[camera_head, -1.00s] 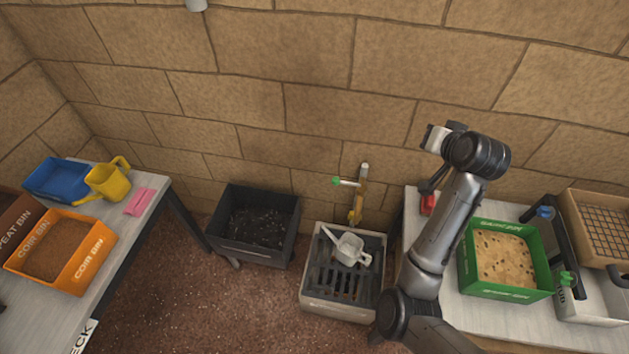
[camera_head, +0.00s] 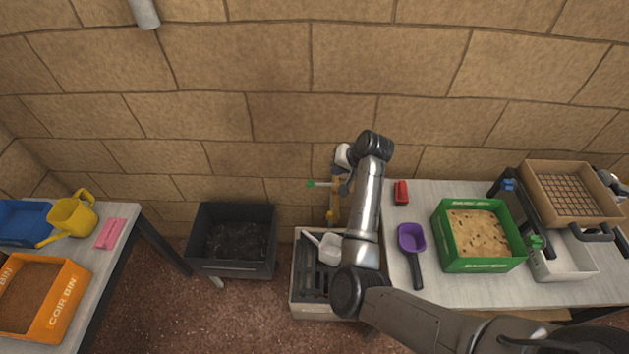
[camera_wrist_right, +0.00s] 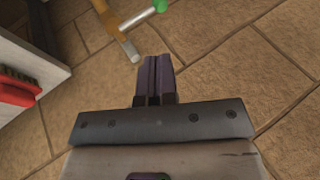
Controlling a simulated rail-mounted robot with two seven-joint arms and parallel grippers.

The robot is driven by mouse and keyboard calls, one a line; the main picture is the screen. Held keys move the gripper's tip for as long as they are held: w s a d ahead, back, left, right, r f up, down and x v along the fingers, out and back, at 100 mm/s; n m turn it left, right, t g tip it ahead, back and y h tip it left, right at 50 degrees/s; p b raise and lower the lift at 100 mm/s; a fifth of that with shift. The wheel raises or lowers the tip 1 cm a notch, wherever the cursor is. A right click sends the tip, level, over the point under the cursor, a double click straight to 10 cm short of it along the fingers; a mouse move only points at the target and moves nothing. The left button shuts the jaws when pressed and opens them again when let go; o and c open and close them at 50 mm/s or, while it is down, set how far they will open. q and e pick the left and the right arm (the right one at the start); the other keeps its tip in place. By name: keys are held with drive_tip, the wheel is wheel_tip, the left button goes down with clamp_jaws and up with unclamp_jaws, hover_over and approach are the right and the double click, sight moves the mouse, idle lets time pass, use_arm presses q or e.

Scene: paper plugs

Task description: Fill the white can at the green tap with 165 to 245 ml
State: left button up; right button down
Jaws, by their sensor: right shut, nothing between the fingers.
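The white can (camera_head: 329,246) stands on the slatted grate of the drain box (camera_head: 307,276), its spout pointing up and left. My right arm hides its right side. The tap stands just above it by the wall, with a green-ended lever (camera_head: 311,184) and a brass spout (camera_head: 331,215). The green lever end also shows at the top of the right wrist view (camera_wrist_right: 160,5). My right gripper (camera_head: 345,187) is beside the tap, partly hidden by its own arm. In the right wrist view its fingers (camera_wrist_right: 156,60) are together and empty, apart from the tap. My left gripper is out of view.
A dark bin (camera_head: 232,262) stands left of the drain box. The right table holds a red brush (camera_head: 401,192), a purple scoop (camera_head: 411,240) and a green sand-filled bin (camera_head: 480,265). A yellow watering can (camera_head: 73,216) and an orange coir bin (camera_head: 75,286) are on the left table.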

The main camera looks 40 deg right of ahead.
sight(312, 183)
drive_tip(key=b+x, duration=0.5)
drive_tip(key=x, duration=0.7)
drive_tip(key=shift+f, duration=0.15)
use_arm(q)
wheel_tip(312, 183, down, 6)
drive_tip(key=b, duration=0.1)
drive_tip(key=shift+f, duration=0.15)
use_arm(e)
drive_tip(key=shift+x, duration=0.9)
drive_tip(key=shift+a, duration=0.1)
